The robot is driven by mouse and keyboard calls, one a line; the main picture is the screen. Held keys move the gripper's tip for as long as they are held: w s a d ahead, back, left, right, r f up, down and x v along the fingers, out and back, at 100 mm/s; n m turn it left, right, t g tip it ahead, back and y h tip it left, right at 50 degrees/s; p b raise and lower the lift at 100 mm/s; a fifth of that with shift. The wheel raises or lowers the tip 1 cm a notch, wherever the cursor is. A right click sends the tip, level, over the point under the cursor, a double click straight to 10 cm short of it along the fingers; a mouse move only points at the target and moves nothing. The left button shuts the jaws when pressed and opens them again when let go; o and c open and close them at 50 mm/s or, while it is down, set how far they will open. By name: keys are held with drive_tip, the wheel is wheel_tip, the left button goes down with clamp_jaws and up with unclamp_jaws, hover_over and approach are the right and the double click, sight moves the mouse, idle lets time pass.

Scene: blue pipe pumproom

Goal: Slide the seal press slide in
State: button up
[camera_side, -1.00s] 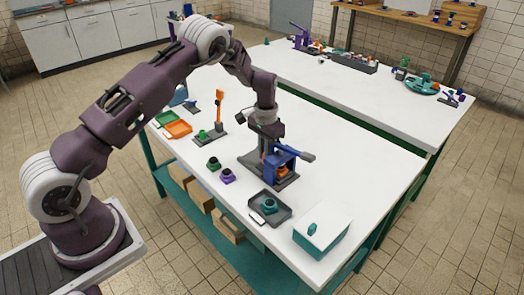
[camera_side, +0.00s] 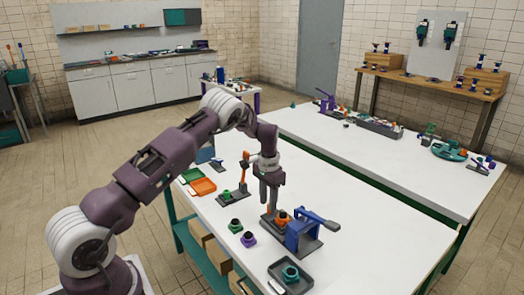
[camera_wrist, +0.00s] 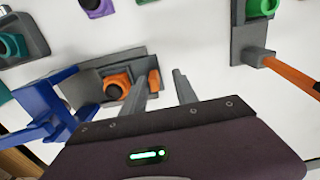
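The seal press (camera_side: 303,235) is a blue frame with a lever on a grey base. It also shows at the left of the wrist view (camera_wrist: 45,108). Its slide (camera_wrist: 88,88) is a grey piece carrying an orange part with a dark centre (camera_wrist: 117,86); the orange part shows left of the blue frame in the side view (camera_side: 283,217). A small orange upright piece (camera_wrist: 154,80) stands at the slide's end. My gripper (camera_wrist: 160,78) points down there, its fingers apart, the orange piece showing between them near the left finger. Contact cannot be told.
A stand with an orange lever (camera_side: 243,175) is left of my gripper. Green (camera_side: 235,225) and purple (camera_side: 248,239) fittings lie in front. A dark tray (camera_side: 290,276) with a teal part is at the near edge. The table (camera_side: 370,250) right of the press is clear.

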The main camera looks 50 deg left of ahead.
drive_tip(key=r, duration=0.7)
drive_tip(key=shift+d+r, duration=0.2)
drive_tip(key=shift+d, duration=0.2)
wheel_tip(320, 180, up, 10)
drive_tip(key=f+t, duration=0.1)
hover_over(272, 221)
drive_tip(key=s+d+r+t, duration=0.2)
drive_tip(key=s+d+r, duration=0.7)
drive_tip(key=s+r, duration=0.2)
wheel_tip(272, 221, up, 2)
drive_tip(key=shift+s+d+r+n+h, duration=0.15)
drive_tip(key=shift+s+d+n+h, duration=0.1)
drive_tip(key=shift+s+n+h, duration=0.15)
drive_tip(key=shift+w, duration=0.1)
